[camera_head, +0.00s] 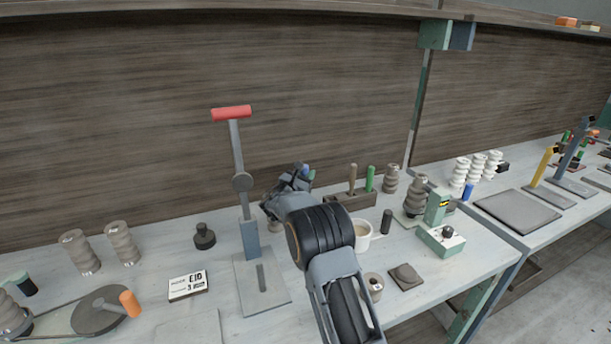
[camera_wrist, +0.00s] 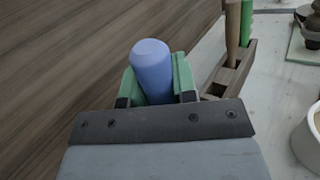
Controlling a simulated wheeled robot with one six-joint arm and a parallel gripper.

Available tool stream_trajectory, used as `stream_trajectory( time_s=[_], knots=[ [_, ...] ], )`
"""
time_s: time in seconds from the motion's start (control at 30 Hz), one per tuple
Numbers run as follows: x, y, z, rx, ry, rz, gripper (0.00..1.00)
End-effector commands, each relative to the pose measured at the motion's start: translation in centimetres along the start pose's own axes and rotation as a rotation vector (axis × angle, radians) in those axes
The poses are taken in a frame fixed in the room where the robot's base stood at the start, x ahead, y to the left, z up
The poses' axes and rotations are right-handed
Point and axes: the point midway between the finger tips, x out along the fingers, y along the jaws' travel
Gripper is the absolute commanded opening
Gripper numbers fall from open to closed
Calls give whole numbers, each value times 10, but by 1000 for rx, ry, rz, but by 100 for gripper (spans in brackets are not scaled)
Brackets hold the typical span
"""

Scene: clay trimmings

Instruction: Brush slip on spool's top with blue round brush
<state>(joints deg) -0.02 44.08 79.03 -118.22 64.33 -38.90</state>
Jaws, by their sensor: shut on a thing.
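My gripper (camera_head: 304,174) is shut on the blue round brush; its thick blue handle (camera_wrist: 152,68) stands between the green finger pads in the wrist view. The brush's bristles are hidden. In the head view only a bit of blue (camera_head: 306,168) shows at the fingers. A white mug (camera_head: 361,241) with tan liquid, likely the slip, stands right of my arm; its rim shows in the wrist view (camera_wrist: 306,141). Grey-brown ribbed spools stand on the bench, one on a plate (camera_head: 415,196) beside the green device and one behind it (camera_head: 391,179). I cannot tell which is meant.
A wooden holder (camera_head: 350,200) with a brown and a green handle is close right of my gripper. A tall red-handled lever press (camera_head: 241,183) stands to the left. A dark cylinder (camera_head: 387,222) and a green device (camera_head: 440,233) are right of the mug. The wall is close behind.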

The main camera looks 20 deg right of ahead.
Motion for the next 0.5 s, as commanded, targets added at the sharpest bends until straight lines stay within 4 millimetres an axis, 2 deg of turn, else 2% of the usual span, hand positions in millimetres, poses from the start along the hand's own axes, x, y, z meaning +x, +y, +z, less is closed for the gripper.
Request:
stream_trajectory(
  time_s=[0.5],
  knots=[
    [-1, -1, -6, 0, 0, 0, 2]
  ],
)
